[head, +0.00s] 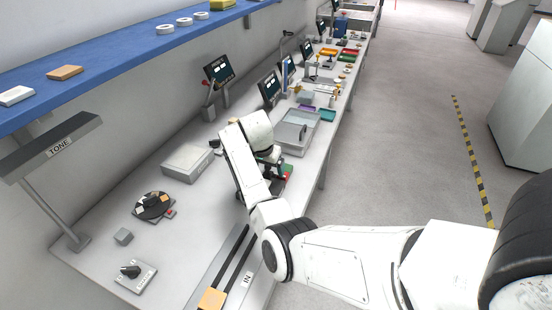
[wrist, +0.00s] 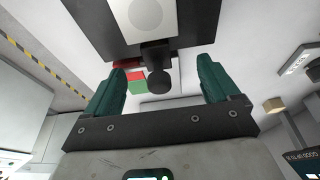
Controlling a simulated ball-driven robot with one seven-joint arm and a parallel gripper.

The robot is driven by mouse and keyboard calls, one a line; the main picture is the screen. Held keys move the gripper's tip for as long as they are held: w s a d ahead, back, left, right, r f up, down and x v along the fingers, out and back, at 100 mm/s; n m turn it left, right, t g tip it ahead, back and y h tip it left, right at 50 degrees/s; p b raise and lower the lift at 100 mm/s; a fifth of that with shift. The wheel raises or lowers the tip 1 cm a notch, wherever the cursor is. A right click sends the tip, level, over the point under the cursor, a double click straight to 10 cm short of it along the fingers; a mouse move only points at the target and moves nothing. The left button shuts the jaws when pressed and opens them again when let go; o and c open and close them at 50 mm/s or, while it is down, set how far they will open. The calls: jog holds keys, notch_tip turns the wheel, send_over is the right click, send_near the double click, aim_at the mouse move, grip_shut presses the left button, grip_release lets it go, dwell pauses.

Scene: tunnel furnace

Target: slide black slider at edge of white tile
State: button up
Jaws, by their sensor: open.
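In the wrist view a white tile (wrist: 146,14) with a pale grey disc lies in a dark surround at the top. A black slider knob (wrist: 158,80) on a short black stem stands out from its edge. My gripper (wrist: 162,72) is open, with one green finger to each side of the knob and a visible gap on both sides. The knob appears in line with the space between the fingers; whether it is at fingertip depth I cannot tell. In the head view my gripper (head: 273,164) is over the bench, and my arm hides most of the tile and knob.
A red and green block (wrist: 137,83) shows beside the left finger in the wrist view. In the head view a grey tray (head: 290,147) lies beyond my gripper, a grey box (head: 187,162) to its left. The blue shelf (head: 130,52) overhangs the bench.

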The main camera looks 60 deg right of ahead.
jog(key=shift+o, duration=0.6)
jog(key=shift+r, duration=0.15)
jog(key=p+v, duration=0.4)
jog(key=shift+r, duration=0.25)
jog(key=shift+v, duration=1.15)
jog(key=shift+a, duration=0.1)
